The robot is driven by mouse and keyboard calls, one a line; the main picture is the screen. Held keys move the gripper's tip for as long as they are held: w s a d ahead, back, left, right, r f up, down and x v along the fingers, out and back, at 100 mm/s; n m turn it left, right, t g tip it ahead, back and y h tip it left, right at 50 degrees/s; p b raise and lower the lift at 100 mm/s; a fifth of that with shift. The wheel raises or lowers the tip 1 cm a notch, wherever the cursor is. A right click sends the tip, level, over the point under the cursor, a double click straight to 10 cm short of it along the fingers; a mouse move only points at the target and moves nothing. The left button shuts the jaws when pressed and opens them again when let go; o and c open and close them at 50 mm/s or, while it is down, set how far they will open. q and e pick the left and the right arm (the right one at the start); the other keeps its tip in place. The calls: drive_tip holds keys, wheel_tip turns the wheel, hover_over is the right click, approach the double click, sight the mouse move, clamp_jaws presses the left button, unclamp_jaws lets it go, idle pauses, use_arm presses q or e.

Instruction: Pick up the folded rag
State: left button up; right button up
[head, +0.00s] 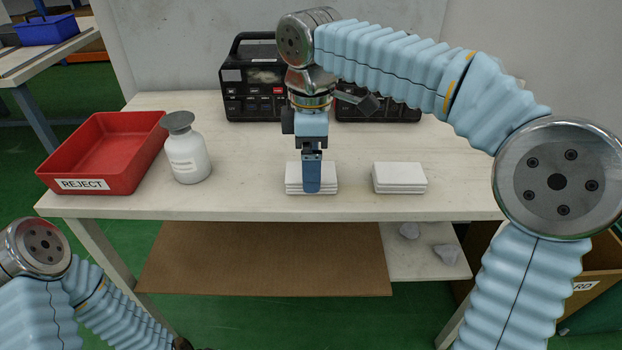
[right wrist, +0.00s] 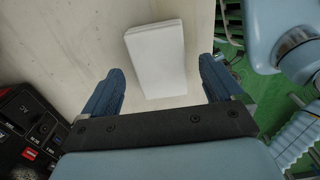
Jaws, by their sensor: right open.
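A white folded rag (head: 297,178) lies flat in layers near the front middle of the table. A second white folded stack (head: 400,178) of similar look lies to its right. My right gripper (head: 312,188) points down at the left folded rag and covers its middle in the head view. In the right wrist view the gripper (right wrist: 161,80) is open, with a blue finger on each side of a white folded rag (right wrist: 157,50) and gaps on both sides. Contact with the fingers is not seen. My left arm is at the lower left; its gripper is not clearly in view.
The pale table (head: 240,205) also holds a red REJECT tray (head: 110,145) at left and a white bottle (head: 187,155) with a grey lid. Black devices (head: 250,85) stand at the back. Grey crumpled pieces (head: 446,253) lie on the lower shelf. Table space around the rags is clear.

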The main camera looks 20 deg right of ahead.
wheel_tip(320, 180, down, 2)
drive_tip(key=shift+f, duration=0.15)
drive_tip(key=shift+c, duration=0.2)
drive_tip(key=c, duration=1.1)
